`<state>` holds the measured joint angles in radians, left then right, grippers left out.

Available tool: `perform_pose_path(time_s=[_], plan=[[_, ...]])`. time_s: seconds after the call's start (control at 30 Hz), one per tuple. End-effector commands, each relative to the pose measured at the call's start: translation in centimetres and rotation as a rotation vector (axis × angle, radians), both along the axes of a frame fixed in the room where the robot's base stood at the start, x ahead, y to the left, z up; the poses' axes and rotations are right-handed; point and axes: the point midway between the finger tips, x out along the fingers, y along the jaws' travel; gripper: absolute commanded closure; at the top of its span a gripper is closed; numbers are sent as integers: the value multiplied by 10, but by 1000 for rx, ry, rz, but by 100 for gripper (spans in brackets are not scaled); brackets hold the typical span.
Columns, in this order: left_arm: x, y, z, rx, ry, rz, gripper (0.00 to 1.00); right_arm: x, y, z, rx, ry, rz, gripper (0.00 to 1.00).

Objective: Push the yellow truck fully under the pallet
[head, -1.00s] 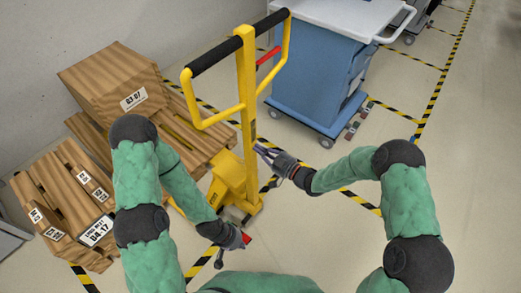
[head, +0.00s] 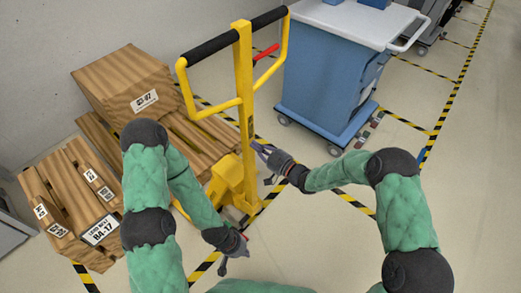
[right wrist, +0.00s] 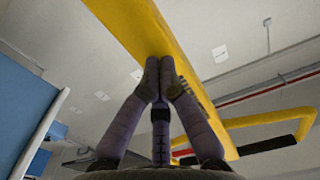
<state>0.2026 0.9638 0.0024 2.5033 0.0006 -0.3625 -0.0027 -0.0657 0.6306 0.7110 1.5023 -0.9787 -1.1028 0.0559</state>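The yellow truck (head: 228,178) stands upright in the middle of the head view, with black-gripped handle loops on a tall post. Its low front part reaches in at the right side of the pallet load, and my left arm hides much of that area. The wooden pallet (head: 200,148) carries a large box. My right gripper (head: 262,150) is at the right side of the truck's post. In the right wrist view its fingers (right wrist: 160,65) are together, tips at the yellow post, with no object seen between them. My left gripper (head: 232,250) is low near the truck's base; its fingers are unclear.
A wooden box labelled 03-07 (head: 125,85) sits on the pallet, and another wooden stack (head: 65,190) stands at the left. A blue cart (head: 325,80) with a white top stands behind right. Striped tape (head: 460,85) marks the floor. The floor at right is open.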

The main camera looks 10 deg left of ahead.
Motion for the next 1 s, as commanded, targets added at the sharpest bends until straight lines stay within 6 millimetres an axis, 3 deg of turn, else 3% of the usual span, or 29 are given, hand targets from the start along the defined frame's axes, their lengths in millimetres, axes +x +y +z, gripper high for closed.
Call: perform_pose_path(time_s=[1.0], plan=[[0,0,-26,0,0,0,100,36,52,2,2,-5,0,100]])
